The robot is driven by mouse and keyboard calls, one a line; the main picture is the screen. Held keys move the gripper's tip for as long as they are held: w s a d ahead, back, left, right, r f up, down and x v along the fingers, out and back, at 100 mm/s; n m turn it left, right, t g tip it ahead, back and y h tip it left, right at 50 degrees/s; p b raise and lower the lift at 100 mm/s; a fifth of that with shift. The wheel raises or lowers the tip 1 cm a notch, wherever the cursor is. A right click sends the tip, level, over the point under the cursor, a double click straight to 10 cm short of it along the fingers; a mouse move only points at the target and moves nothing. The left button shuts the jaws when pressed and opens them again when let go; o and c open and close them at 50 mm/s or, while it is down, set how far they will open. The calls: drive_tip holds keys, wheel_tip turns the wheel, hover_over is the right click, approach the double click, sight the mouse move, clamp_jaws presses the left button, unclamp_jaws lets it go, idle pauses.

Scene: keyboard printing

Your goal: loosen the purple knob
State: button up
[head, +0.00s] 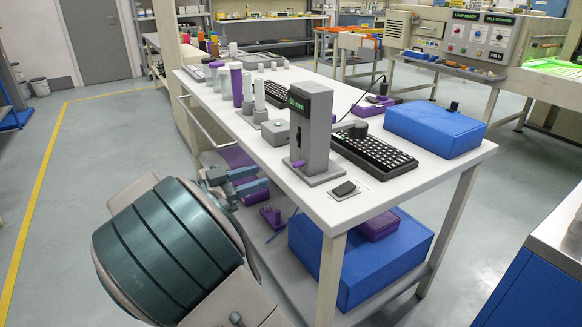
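A grey upright stand (318,126) with a lit display reading what looks like "60 mm" stands near the front edge of the white table. A small purple knob (298,164) sticks out low on its left side. My gripper (258,179) is to the left of the stand, beside the table's long edge and apart from the knob. Its two grey-blue fingers point right with a gap between them, and nothing shows between them. My large arm link hides part of the floor and lower shelf.
A black keyboard (373,151) and a blue box (434,128) lie right of the stand. A small dark block (344,188) lies in front. Purple and white cylinders stand farther back. The lower shelf holds a large blue box (350,262) and purple parts. Floor at left is clear.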

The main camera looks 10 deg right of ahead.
sight(293, 166)
drive_tip(key=b+x, duration=0.1)
drive_tip(key=x, duration=0.9)
drive_tip(key=shift+d, duration=0.15)
clamp_jaws()
